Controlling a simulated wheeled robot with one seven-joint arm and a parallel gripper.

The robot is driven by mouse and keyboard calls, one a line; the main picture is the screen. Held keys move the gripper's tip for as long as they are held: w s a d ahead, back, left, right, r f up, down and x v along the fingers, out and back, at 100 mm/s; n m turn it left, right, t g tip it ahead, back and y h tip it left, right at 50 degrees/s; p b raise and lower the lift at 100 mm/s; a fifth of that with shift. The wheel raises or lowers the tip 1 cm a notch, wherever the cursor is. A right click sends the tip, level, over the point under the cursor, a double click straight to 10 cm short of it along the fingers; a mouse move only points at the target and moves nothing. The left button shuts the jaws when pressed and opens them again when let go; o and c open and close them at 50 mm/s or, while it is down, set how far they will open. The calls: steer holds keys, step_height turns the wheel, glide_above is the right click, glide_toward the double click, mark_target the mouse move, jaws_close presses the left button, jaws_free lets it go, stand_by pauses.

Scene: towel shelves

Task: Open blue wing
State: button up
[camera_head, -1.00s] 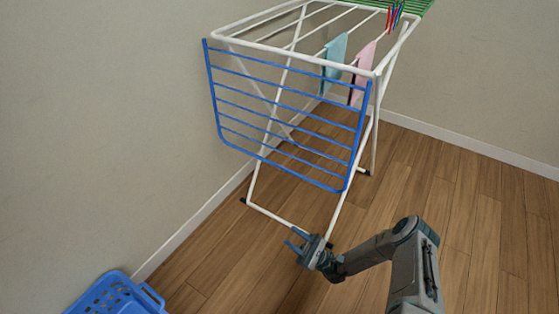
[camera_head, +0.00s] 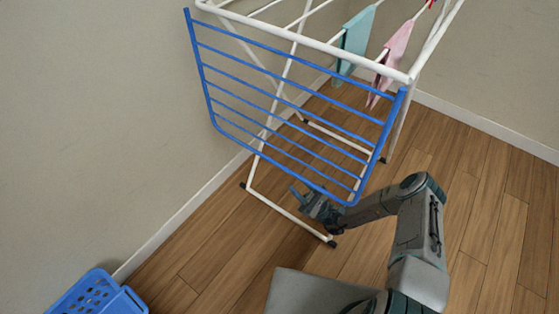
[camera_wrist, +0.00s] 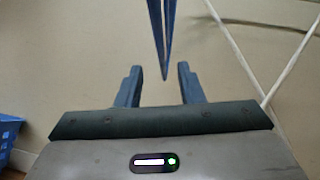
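The blue wing (camera_head: 290,96) is a frame of blue bars that hangs down from the near side of the white drying rack (camera_head: 300,40). Its lower edge is tilted a little out from the rack's legs. My gripper (camera_head: 294,194) is low, at the wing's bottom edge, left of its lower right corner. In the wrist view my gripper (camera_wrist: 156,84) has its two blue fingers apart. The blue wing (camera_wrist: 161,35) shows edge-on there, its tip between and just beyond the fingertips. I cannot tell whether the fingers touch it.
A teal cloth (camera_head: 354,38) and a pink cloth (camera_head: 390,62) hang on the rack. A blue basket (camera_head: 97,293) stands on the floor at the lower left. A wall (camera_head: 90,130) runs along the left. The wooden floor at right is clear.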

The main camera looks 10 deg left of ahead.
mark_target(280, 167)
steer(key=b+x, duration=0.1)
steer(key=x, duration=0.9)
steer(key=shift+a+r, duration=0.1)
steer(key=shift+a, duration=0.15)
jaws_close()
